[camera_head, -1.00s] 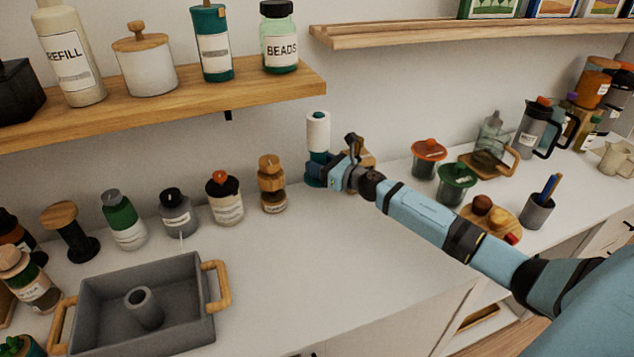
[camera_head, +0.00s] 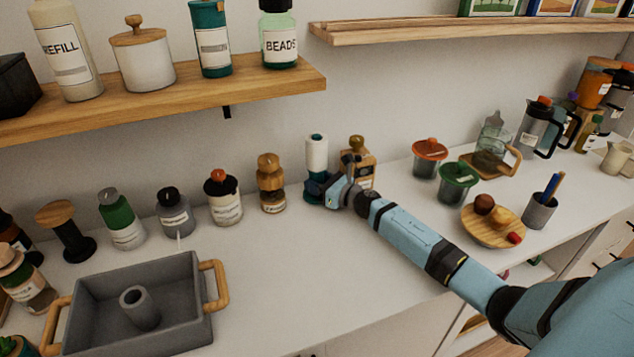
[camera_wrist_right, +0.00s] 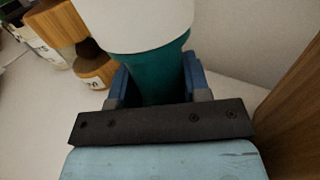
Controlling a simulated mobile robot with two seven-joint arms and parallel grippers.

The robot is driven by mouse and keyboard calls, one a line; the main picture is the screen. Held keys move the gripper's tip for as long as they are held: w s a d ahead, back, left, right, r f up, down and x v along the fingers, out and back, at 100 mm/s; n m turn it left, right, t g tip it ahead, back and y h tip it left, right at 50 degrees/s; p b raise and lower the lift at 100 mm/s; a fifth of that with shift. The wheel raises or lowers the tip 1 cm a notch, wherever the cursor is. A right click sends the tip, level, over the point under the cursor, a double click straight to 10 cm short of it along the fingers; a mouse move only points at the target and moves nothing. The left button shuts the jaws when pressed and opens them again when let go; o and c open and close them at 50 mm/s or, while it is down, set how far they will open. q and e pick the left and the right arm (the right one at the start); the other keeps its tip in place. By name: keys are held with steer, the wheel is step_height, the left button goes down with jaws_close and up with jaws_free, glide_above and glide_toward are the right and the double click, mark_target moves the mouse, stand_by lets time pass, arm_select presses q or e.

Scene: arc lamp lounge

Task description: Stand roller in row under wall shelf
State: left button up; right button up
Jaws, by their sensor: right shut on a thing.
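The roller (camera_head: 317,153), with a white upper part and a teal lower part, stands upright at the right end of the row of containers. My right gripper (camera_head: 317,187) is shut around its teal part. In the right wrist view the roller (camera_wrist_right: 150,62) sits between the blue fingers; its base is hidden. The row runs left from it: a wooden pepper-mill-like jar (camera_head: 271,185), a red-knobbed jar (camera_head: 226,208), a grey jar (camera_head: 175,215), a green-and-white bottle (camera_head: 121,220) and a black-and-wood spool (camera_head: 68,232). The wall shelf (camera_head: 200,93) is above. My left gripper is out of view.
A wooden-topped bottle (camera_head: 358,160) stands close to the right of the roller. A grey tray (camera_head: 90,290) with wooden handles is in front of the row. Orange (camera_head: 430,150) and green (camera_head: 458,183) lidded jars are further right. The counter in front of the gripper is clear.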

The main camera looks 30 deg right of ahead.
steer(key=o, duration=1.1)
steer(key=shift+r+p, duration=0.2)
steer(key=shift+p, duration=0.15)
steer(key=v, duration=1.2)
steer(key=shift+b, duration=0.35)
